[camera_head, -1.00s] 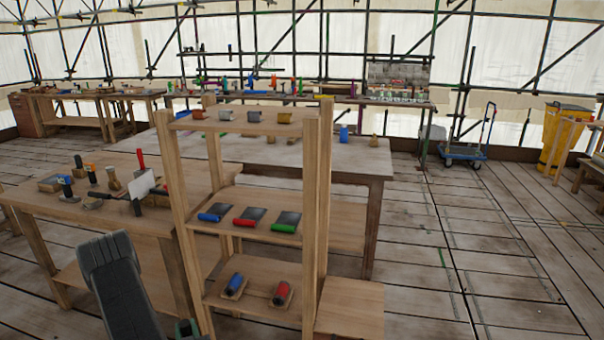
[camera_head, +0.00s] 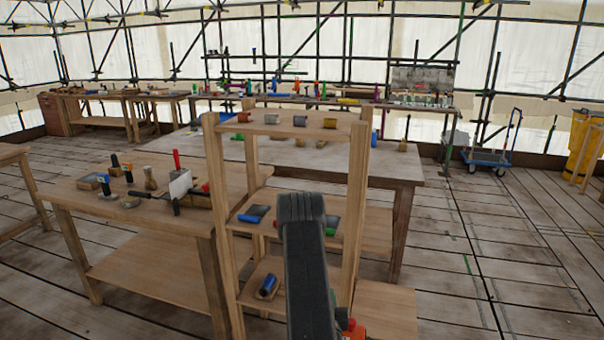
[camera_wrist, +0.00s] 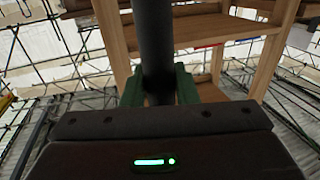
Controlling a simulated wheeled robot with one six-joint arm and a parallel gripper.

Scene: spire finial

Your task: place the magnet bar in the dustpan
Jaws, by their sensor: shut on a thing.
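My gripper (camera_wrist: 160,88) has green fingers in the wrist view, shut on a dark round bar, likely the magnet bar (camera_wrist: 155,45). The bar runs upward between the fingers; its far end is out of view. In the head view my arm stands before the wooden shelf unit, and its fingers cannot be made out. No dustpan can be named surely. Flat dark pieces with coloured handles lie on the middle shelf: a blue-handled one (camera_head: 251,217) at left and a green-handled one (camera_head: 330,231) at right, partly hidden by my arm.
The shelf unit (camera_head: 217,190) has cups on top and a blue-handled tool (camera_head: 267,285) low down. A workbench (camera_head: 95,212) with several tools stands left, a large table (camera_head: 405,170) behind. A blue cart (camera_head: 487,158) stands far right. The right floor is mostly open.

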